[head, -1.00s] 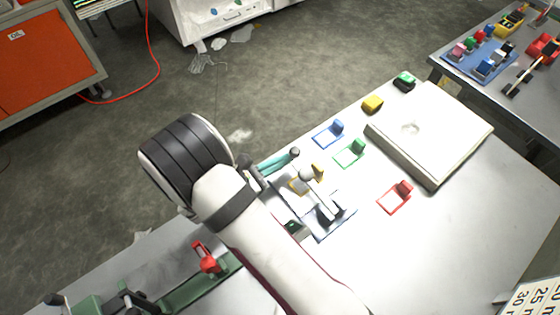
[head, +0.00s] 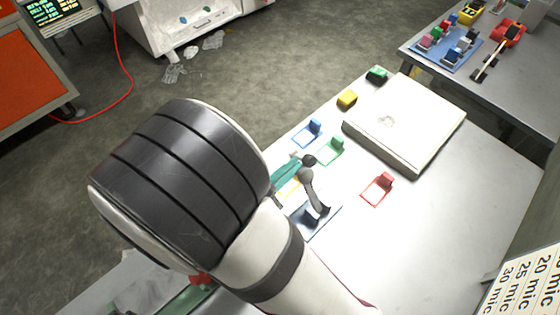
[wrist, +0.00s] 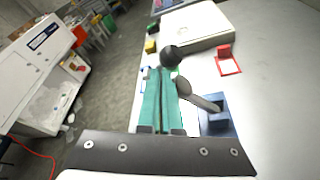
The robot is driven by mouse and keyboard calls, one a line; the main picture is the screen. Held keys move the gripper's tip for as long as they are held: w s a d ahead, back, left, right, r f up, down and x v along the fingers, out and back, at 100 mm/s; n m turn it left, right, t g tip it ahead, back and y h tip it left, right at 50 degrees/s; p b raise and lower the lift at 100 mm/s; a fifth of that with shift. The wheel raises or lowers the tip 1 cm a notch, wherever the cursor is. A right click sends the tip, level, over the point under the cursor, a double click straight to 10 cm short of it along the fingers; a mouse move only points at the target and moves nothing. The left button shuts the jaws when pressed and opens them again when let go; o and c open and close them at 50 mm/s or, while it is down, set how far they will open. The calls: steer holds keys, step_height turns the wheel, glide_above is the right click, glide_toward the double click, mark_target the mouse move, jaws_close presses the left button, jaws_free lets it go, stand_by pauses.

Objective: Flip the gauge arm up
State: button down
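The gauge arm (head: 313,190) is a grey lever with a rounded end, tilted up from a dark blue base (head: 318,220). It also shows in the wrist view (wrist: 203,101), its rounded end close beside the right finger; I cannot tell whether they touch. My gripper (wrist: 161,74) has two teal fingers lying close together, with no clear gap. In the head view the fingers (head: 290,170) reach out from behind my dark wrist. A dark round knob (wrist: 171,55) sits at the fingertips; I cannot tell what it is joined to.
Blue (head: 308,133), green (head: 330,150) and red (head: 378,189) tabbed frames lie nearby. A thick pale slab (head: 405,125) lies beyond, with yellow (head: 347,99) and green (head: 377,74) blocks beside it. The table's right part is clear.

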steer(key=shift+s+d+r, duration=0.3)
steer(key=shift+s+d, duration=0.35)
steer(key=s+d+f+v, duration=0.1)
steer(key=v, duration=0.8)
steer(key=shift+s+a, duration=0.2)
steer(key=shift+s, duration=0.25)
steer(key=shift+d+f, duration=0.1)
